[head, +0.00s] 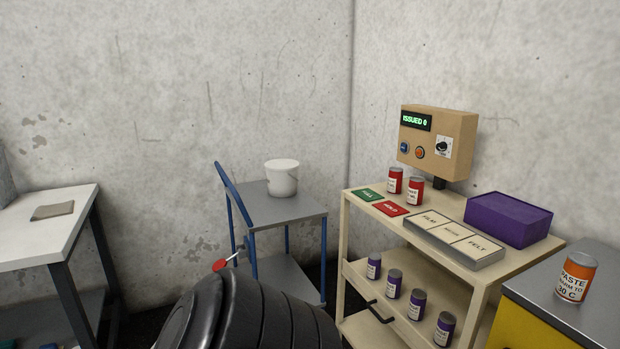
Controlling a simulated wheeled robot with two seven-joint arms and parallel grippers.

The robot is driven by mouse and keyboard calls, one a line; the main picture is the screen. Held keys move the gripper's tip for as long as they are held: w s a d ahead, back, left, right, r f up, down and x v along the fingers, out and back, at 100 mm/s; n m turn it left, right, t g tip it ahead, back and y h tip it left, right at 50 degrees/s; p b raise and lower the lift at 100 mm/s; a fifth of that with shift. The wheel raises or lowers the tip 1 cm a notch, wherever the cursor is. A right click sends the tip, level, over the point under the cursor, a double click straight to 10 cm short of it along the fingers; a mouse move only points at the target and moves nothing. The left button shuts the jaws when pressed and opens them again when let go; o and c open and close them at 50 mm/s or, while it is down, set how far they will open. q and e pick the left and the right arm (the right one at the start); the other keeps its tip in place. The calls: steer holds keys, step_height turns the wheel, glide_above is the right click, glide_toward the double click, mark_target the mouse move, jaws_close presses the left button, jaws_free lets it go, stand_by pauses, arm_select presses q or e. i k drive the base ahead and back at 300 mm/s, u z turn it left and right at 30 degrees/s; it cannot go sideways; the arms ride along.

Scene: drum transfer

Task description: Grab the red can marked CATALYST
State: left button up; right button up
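Two red cans with white labels stand upright on the top of the beige shelf cart, below the control box: a left red can (395,181) and a right red can (415,191). They stand close together. Their label print is too small to read, so I cannot tell which is marked CATALYST. Neither of my grippers is in the head view.
The beige cart (343,235) also bears green and red cards, a labelled tray (486,259) and a purple box (508,219). Several purple-labelled cans stand lower. An orange PASTE can (576,278) is at right. A black ribbed object (250,315) fills the bottom foreground.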

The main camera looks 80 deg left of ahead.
mark_target(395, 176)
steer(key=u, duration=2.45)
